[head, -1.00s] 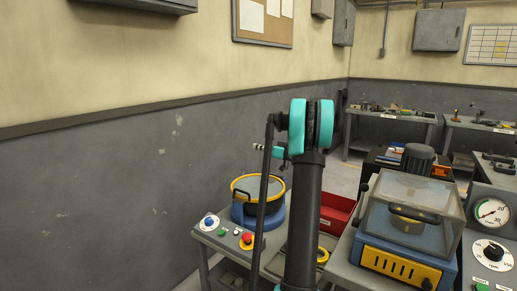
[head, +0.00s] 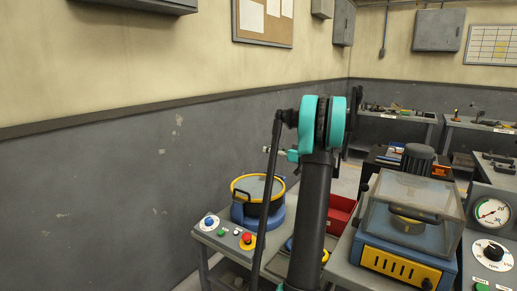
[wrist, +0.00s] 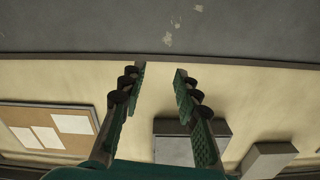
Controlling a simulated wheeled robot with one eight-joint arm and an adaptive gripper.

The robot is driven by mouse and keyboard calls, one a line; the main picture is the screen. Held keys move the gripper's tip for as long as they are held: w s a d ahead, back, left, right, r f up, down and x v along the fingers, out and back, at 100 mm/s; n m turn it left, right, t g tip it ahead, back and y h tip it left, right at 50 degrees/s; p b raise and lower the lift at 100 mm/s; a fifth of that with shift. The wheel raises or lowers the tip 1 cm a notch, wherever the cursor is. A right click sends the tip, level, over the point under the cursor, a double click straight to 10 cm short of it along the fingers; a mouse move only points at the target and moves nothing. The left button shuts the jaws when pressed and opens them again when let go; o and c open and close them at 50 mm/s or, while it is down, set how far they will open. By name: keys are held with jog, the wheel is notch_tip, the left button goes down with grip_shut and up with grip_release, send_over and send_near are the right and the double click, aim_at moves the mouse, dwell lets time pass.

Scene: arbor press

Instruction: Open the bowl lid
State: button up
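A round blue bowl (head: 270,217) stands on the grey bench at the left, below the wall. Its lid (head: 258,187) has a yellow rim and a greyish see-through top with a dark handle. The lid lies closed over the bowl. In the wrist view my gripper (wrist: 159,69) is open, with two dark green fingers apart and nothing between them. It faces the wall, and neither the bowl nor the lid shows in that view. In the head view my arm stands just right of the bowl, and I cannot make out the fingers clearly.
The bench front has a blue knob (head: 209,222) and a red button (head: 247,238). A red bin (head: 340,212) stands behind my arm. A machine with a clear cover (head: 412,205) and a gauge panel (head: 491,213) stand at the right.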

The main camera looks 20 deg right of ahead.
jog(key=v, duration=0.4)
jog(key=shift+s+d, duration=0.2)
jog(key=shift+s, duration=0.15)
jog(key=shift+c, duration=0.2)
